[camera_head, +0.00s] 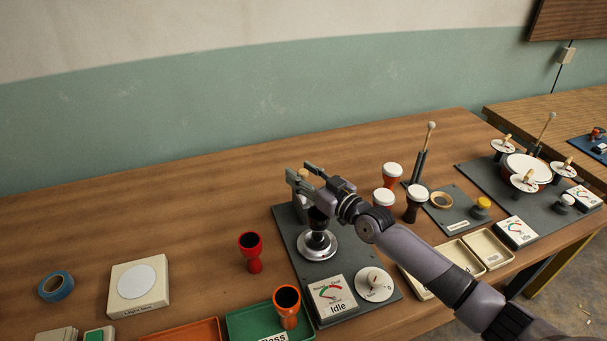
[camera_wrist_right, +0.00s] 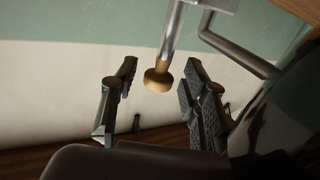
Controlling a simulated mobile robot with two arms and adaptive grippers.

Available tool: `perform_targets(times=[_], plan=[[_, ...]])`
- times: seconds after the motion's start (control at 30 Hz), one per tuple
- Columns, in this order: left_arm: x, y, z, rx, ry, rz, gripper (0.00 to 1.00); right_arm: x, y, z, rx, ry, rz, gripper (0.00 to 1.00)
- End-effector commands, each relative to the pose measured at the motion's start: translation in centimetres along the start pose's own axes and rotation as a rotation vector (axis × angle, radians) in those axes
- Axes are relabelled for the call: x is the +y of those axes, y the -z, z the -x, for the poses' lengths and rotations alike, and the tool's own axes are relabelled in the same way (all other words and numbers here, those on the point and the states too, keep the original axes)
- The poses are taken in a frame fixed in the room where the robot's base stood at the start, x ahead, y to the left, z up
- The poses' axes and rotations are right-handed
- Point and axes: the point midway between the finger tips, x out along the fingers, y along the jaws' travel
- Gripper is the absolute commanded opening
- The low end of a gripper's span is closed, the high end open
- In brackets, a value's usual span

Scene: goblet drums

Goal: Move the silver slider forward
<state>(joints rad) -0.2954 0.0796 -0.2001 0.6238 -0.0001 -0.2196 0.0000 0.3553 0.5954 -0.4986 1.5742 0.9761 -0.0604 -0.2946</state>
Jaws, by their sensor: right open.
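My right gripper (camera_head: 301,172) is open above the far part of a dark plate (camera_head: 281,219). In the right wrist view, a metal rod with a wooden knob (camera_wrist_right: 158,80) shows between its open fingers, with visible gaps on both sides. In the head view, the wooden knob (camera_head: 304,173) is partly hidden by the gripper. A round silver piece (camera_head: 317,246) stands on the plate below the gripper, and my wrist hides its upper part. I cannot tell for certain which silver part is the slider. My left gripper is out of view.
A gauge marked Idle (camera_head: 332,298) and a white dial (camera_head: 374,284) sit at the plate's near end. A red goblet drum (camera_head: 250,252) stands left of the plate, an orange one (camera_head: 287,305) at the green tray. More drums (camera_head: 392,174) stand right. The back left table is clear.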

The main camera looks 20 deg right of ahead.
Motion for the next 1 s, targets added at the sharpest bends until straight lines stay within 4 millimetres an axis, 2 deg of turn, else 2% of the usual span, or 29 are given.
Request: perform_targets(times=[0.13,0.23,0.5,0.7,0.83,1.0], plan=[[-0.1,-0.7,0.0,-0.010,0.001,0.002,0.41,0.0,0.0,0.3,0.000,0.000,0.000,0.41],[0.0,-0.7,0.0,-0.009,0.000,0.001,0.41,0.1,-0.1,1.4,-0.001,-0.001,-0.001,0.41],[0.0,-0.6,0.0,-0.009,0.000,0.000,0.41,0.0,-0.2,7.1,-0.004,0.000,0.001,0.41],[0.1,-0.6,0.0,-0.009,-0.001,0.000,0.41,0.0,-0.2,10.5,-0.003,0.000,0.001,0.41],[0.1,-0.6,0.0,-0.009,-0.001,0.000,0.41,0.0,-0.1,11.6,-0.002,0.000,0.001,0.41],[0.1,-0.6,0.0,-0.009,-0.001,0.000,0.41,0.0,0.0,12.0,0.001,0.000,0.000,0.41]])
